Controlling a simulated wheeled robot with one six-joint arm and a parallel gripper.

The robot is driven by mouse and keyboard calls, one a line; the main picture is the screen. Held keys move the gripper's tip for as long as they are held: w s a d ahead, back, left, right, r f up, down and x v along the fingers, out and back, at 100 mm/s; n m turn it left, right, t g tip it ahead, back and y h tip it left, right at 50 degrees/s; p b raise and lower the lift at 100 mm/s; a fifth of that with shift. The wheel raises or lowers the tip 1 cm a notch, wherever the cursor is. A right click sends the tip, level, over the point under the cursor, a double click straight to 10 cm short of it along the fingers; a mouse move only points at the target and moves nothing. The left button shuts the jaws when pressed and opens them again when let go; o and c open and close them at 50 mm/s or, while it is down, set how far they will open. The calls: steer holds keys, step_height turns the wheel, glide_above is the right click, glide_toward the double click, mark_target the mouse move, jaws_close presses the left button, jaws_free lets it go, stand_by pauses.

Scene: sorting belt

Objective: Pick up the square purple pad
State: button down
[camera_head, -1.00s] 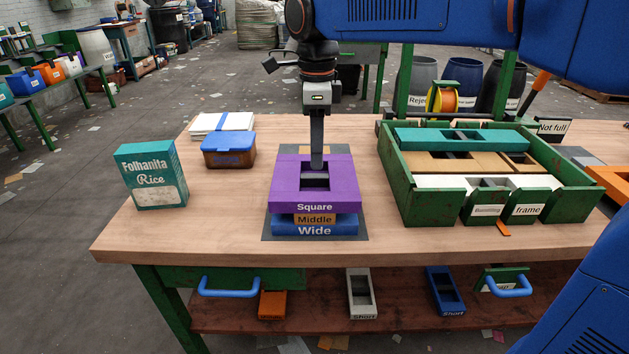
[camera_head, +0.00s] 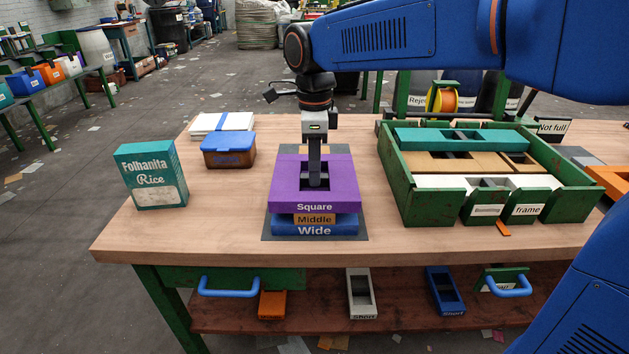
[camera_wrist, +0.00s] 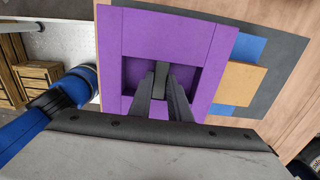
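The square purple pad (camera_head: 343,178), labelled "Square", lies flat on top of a stack on the table. Under it are a tan pad (camera_head: 315,218) labelled "Middle" and a blue pad (camera_head: 300,229) labelled "Wide". My gripper (camera_head: 317,184) points straight down into the purple pad's central opening. In the wrist view, the purple pad (camera_wrist: 130,55) has a dark grey bar (camera_wrist: 160,76) across its opening. My gripper's two fingers (camera_wrist: 162,92) are apart, one on each side of that bar. Contact with the bar cannot be told.
A green tray (camera_head: 398,182) with teal, tan and white pads stands to the right. A blue-lidded box (camera_head: 228,143), a white stack (camera_head: 222,122) and a rice box (camera_head: 153,176) stand to the left. Bare tabletop (camera_head: 225,205) lies between the rice box and the stack.

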step_height(320, 180, up, 10)
stand_by(0.7)
stand_by(0.4)
